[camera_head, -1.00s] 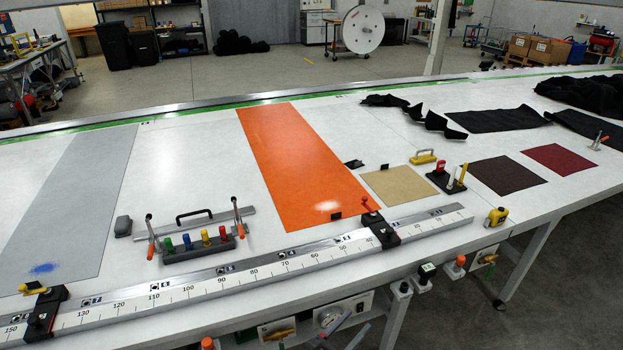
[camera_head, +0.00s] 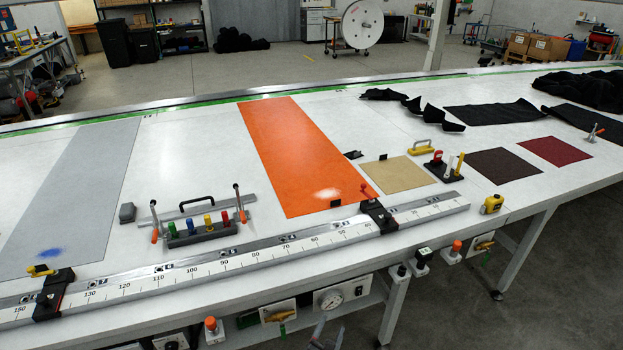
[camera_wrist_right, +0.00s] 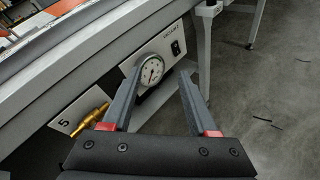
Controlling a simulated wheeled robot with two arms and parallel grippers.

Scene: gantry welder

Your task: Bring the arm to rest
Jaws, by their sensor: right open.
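My right gripper (camera_wrist_right: 152,85) is open, with its two dark fingers spread and nothing between them. In the right wrist view it faces the front underside of the long table, close to a round gauge (camera_wrist_right: 150,70) and a brass valve (camera_wrist_right: 92,119) marked 5. In the head view only the tips of my right gripper (camera_head: 325,333) show at the bottom edge, below the table's front edge and beside the gauge panel. My left gripper is not in view.
The long white table (camera_head: 190,135) carries a ruler rail (camera_head: 235,262) along its front edge. An orange sheet (camera_head: 305,150), a grey sheet (camera_head: 75,190) and a peg rack (camera_head: 200,238) lie on it. Floor (camera_head: 560,270) is clear at the lower right.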

